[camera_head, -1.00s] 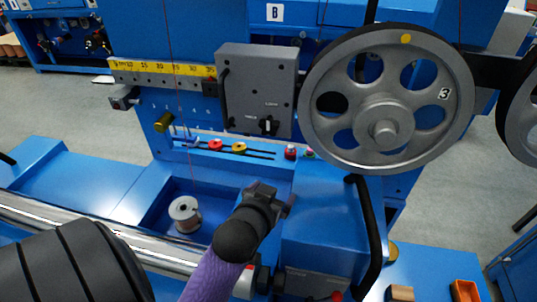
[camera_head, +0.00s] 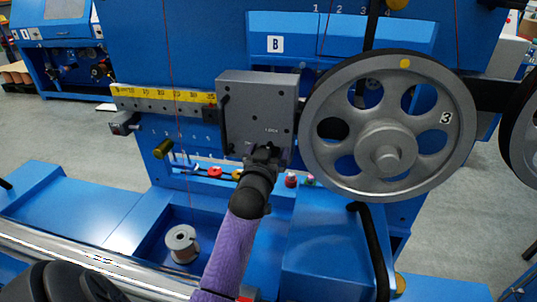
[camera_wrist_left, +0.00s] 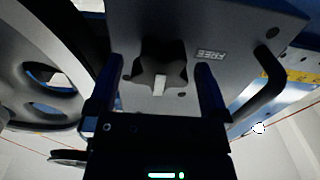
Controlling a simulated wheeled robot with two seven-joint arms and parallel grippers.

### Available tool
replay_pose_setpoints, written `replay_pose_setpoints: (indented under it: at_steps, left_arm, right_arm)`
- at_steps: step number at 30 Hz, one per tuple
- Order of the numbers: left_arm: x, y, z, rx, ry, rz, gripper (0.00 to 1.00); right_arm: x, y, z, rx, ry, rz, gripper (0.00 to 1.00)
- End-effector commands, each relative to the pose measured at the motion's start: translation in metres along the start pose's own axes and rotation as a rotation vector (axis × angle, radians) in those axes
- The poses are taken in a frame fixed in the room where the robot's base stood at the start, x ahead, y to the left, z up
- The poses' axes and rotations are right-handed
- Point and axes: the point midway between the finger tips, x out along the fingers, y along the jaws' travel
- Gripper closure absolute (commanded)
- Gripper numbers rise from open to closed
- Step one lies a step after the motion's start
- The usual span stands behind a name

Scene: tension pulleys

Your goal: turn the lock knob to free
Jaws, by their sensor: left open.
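The lock knob is a black star-shaped knob (camera_wrist_left: 160,72) with a white pointer mark, on the grey box (camera_head: 232,100). In the head view my left gripper (camera_head: 264,154) is in front of it and hides most of it. In the left wrist view my left gripper (camera_wrist_left: 159,66) is open, with one finger on each side of the knob and a gap visible beside each. The pointer mark points down in that picture, away from the FREE label (camera_wrist_left: 211,54), which sits to the right of the knob. My right gripper is not in view.
A large grey pulley wheel (camera_head: 388,158) stands close to the right of the box. A black handle (camera_wrist_left: 262,85) is on the box's far side from the wheel. A yellow scale (camera_head: 165,94) runs left of the box. A spool (camera_head: 182,243) sits below in a blue recess.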

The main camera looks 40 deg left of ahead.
Motion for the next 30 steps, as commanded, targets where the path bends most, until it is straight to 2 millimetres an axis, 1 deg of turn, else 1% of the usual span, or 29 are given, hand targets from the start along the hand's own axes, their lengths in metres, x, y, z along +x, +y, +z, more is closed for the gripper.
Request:
replay_pose_setpoints:
  at_steps: [5, 6, 8, 9, 11, 12, 14, 15, 17, 18, 24, 30]
  left_arm:
    - [0.000, 0.000, 0.000, 0.000, 0.000, 0.000, 0.00]
    - [0.000, 0.000, 0.000, 0.000, 0.000, 0.000, 0.08]
    - [0.000, 0.000, 0.000, 0.000, 0.000, 0.001, 0.21]
    - [0.000, 0.000, 0.000, 0.000, 0.000, 0.001, 0.30]
    - [0.000, 0.000, 0.000, 0.000, 0.000, 0.001, 0.42]
    - [0.000, 0.000, 0.000, 0.000, 0.000, 0.001, 0.51]
    - [0.000, 0.000, 0.000, 0.000, 0.000, 0.001, 0.64]
    - [0.000, 0.000, 0.000, 0.000, 0.000, 0.001, 0.72]
    - [0.000, 0.000, 0.000, 0.000, -0.001, 0.001, 0.85]
    - [0.000, 0.000, 0.000, 0.000, -0.001, 0.001, 0.86]
    - [-0.001, 0.000, -0.001, -0.023, -0.001, 0.001, 0.86]
    - [-0.001, 0.000, -0.002, -0.120, -0.002, 0.001, 0.86]
  right_arm:
    - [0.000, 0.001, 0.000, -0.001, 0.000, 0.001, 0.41]
    - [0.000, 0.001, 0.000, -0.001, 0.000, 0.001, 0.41]
    - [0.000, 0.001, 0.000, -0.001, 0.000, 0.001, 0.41]
    - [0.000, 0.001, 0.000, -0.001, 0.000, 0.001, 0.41]
    - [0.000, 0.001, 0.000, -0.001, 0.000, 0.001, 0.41]
    - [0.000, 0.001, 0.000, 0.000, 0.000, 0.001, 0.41]
    - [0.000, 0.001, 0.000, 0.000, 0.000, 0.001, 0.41]
    - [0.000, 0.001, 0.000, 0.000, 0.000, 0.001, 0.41]
    - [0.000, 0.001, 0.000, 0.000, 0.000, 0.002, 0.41]
    - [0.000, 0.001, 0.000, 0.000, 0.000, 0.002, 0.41]
    - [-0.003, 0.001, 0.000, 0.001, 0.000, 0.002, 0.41]
    - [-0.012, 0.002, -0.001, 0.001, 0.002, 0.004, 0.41]
